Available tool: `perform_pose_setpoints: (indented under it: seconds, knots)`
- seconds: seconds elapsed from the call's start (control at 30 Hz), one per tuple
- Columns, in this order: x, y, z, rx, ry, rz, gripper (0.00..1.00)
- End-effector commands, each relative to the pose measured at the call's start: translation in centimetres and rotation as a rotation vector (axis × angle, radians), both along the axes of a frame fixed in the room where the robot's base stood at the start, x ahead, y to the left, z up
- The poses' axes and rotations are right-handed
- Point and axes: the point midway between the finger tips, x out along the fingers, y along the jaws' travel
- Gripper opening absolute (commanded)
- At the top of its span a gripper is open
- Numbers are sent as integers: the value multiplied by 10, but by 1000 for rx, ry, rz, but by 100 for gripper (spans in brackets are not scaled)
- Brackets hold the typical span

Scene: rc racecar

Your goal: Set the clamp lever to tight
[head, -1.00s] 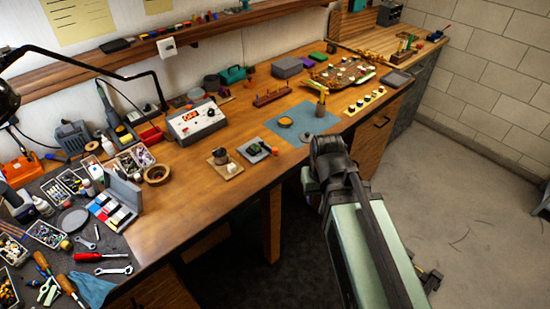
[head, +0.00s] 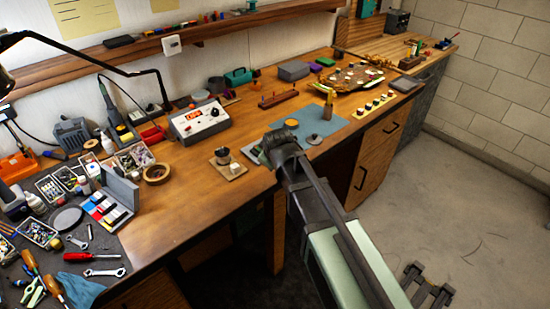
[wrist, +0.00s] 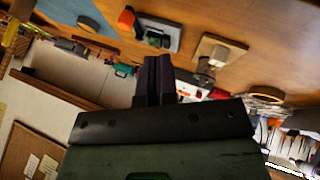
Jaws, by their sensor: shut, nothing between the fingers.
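I cannot tell for sure which thing is the clamp lever. One small fixture, a grey plate (wrist: 176,38) with an orange block and a dark green part, lies at the top of the wrist view. In the head view this plate (head: 252,155) is partly hidden behind my arm. Beside it is a wooden base (head: 229,170) with a dark round pot and a pale block; it also shows in the wrist view (wrist: 236,51). My gripper (wrist: 153,62) is shut and empty, its dark fingers below the grey plate in the wrist view, apparently apart from both fixtures.
A grey control box (head: 198,121) stands behind the fixtures, and a wooden ring (head: 157,173) lies to the left. A blue mat (head: 322,124) is at the right. Tools and trays crowd the left end. Bare wood lies in front of the ring.

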Motion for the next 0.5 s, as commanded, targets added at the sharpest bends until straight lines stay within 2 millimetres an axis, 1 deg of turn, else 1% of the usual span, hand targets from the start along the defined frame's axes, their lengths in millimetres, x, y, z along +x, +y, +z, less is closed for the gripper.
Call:
perform_pose_setpoints:
  seconds: [0.03,0.4,0.43,0.5]
  knots:
    - [7,1,-14,0,0,0,0]
    - [54,8,-80,2,1,-1,0]
    - [60,3,-70,2,1,-4,0]
    - [71,-5,-67,2,1,-4,0]
